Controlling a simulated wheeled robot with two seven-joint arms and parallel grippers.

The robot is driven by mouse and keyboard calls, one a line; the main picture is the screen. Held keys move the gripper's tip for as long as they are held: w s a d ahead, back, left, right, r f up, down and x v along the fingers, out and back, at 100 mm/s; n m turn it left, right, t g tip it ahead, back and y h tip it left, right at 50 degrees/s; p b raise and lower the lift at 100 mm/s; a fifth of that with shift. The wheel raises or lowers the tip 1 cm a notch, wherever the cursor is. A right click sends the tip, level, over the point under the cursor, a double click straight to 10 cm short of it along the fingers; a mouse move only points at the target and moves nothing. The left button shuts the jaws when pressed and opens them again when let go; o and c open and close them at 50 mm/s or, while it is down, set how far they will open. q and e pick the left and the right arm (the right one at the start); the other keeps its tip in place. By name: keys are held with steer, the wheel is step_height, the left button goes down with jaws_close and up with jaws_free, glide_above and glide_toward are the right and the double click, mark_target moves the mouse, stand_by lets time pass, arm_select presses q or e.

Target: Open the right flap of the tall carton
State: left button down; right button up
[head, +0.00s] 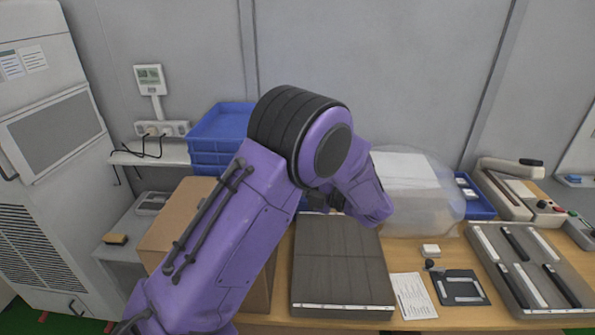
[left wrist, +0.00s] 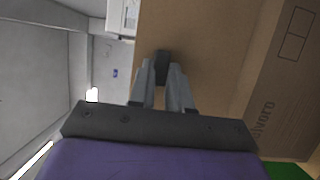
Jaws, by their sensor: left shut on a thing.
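The tall brown carton (head: 180,215) stands at the left end of the bench in the head view, largely hidden behind my purple left arm. In the left wrist view a plain brown cardboard panel (left wrist: 215,45) fills the middle, and a printed carton side (left wrist: 285,85) shows at the right. My right gripper is in neither view.
A dark grey case (head: 340,265) lies right of the carton. Blue crates (head: 220,130) stand behind it, and a clear plastic bin (head: 425,205) is farther right. A paper sheet (head: 413,295) and a tray of bars (head: 530,270) occupy the right side. A grey cabinet (head: 50,150) is at left.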

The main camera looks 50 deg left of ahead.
arm_select(q)
steer(key=shift+w+d+f, duration=0.2)
steer(key=shift+d+f, duration=0.15)
steer(key=shift+d, duration=0.05)
steer(key=c, duration=1.1)
jaws_free()
steer(key=shift+o, duration=0.2)
steer(key=shift+a, duration=0.25)
steer(key=b+v, duration=0.3)
steer(key=v, duration=0.7)
steer(key=shift+w+d+b, duration=0.15)
steer(key=shift+d+b, duration=0.1)
steer(key=shift+b, duration=0.15)
